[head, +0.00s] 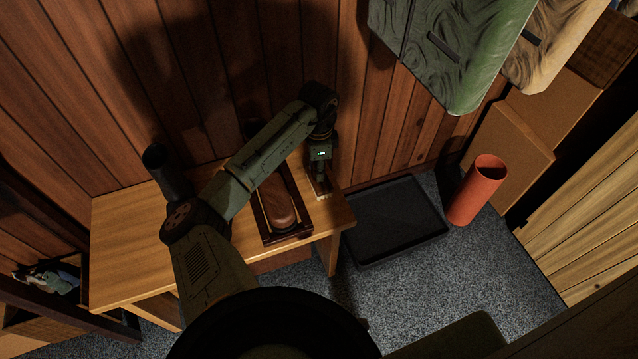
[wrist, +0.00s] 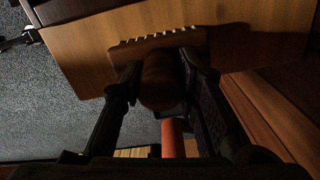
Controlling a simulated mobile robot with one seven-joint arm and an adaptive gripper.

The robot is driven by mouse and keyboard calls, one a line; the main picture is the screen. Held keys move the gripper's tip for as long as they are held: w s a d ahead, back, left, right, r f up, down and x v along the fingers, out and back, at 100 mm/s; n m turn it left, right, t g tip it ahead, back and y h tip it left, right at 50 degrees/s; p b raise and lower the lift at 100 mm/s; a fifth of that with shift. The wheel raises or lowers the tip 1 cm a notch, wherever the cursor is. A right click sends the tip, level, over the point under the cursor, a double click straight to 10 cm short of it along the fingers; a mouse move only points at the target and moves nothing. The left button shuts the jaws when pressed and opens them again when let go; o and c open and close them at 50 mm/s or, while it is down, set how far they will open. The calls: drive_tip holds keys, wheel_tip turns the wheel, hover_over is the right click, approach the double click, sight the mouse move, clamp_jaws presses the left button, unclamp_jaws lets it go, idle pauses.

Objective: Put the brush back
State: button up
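A wooden brush (head: 322,196) is at the right end of the wooden table, under my gripper (head: 320,178). In the wrist view the brush (wrist: 145,50) shows a wide wooden head with a toothed edge, and its thick round handle points toward the camera. My gripper (wrist: 160,82) has its fingers on both sides of the handle and looks shut on it. The head is over or on the tabletop; I cannot tell if it touches. A dark tray (head: 297,236) on the table, left of the brush, holds an oblong reddish-brown block (head: 276,203).
The wooden table (head: 125,235) stands against the paneled wall. A black floor tray (head: 395,222) and an orange cylinder (head: 476,190) are to its right. Grey carpet (head: 480,270) is clear in front.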

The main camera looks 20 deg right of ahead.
drive_tip(key=o, duration=0.5)
drive_tip(key=shift+o, duration=0.4)
drive_tip(key=shift+o, duration=1.4)
wheel_tip(320, 180, up, 12)
